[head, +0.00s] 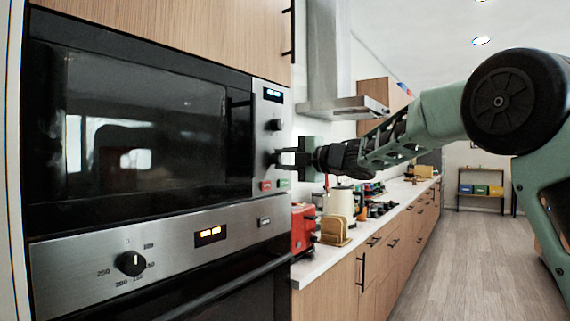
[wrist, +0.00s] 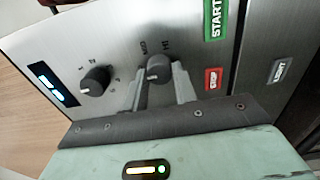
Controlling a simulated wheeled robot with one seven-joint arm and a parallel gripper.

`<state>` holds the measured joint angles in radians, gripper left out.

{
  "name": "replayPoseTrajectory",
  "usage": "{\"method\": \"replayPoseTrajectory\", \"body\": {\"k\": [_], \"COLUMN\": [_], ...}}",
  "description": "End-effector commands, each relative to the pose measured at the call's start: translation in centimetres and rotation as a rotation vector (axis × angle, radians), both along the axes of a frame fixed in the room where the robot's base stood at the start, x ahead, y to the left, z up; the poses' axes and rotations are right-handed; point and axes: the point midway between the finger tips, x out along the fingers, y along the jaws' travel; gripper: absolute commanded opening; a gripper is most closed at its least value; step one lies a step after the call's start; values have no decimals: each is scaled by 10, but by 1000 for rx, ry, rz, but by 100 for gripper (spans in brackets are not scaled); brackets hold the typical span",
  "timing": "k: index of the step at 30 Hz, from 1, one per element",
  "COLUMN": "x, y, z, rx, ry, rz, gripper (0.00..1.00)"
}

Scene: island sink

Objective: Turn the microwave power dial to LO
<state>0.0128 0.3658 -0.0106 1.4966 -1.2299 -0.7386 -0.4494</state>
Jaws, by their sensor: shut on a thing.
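The microwave (head: 140,130) is built into a wooden cabinet, with a narrow steel control panel at its right. In the head view my gripper (head: 280,158) reaches the panel from the right and hides most of that dial. I cannot clearly read where the dial points. The LO mark is not readable.
A second dial (wrist: 95,81) sits left of the power dial. A green START button (wrist: 214,18) and red STOP button (wrist: 213,78) lie to the right. Below is an oven with a knob (head: 131,263). A red toaster (head: 303,228) stands on the counter under my arm.

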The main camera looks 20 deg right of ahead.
Motion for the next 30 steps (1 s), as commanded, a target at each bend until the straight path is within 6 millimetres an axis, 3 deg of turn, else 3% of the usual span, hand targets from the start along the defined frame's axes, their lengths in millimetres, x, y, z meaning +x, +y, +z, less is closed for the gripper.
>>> {"method": "replayPoseTrajectory", "body": {"k": [13,14,15,16,25,30], "x": [0,0,0,0,-1,-15], "y": [0,0,0,0,-1,-13], "z": [-2,-2,-2,-1,-1,-1], "rx": [-9,-9,-9,-8,-7,-7], "ry": [-3,-3,-3,-3,-4,-6], "rz": [1,1,1,1,0,-1], "gripper": [5,36,47,49,49,49]}}
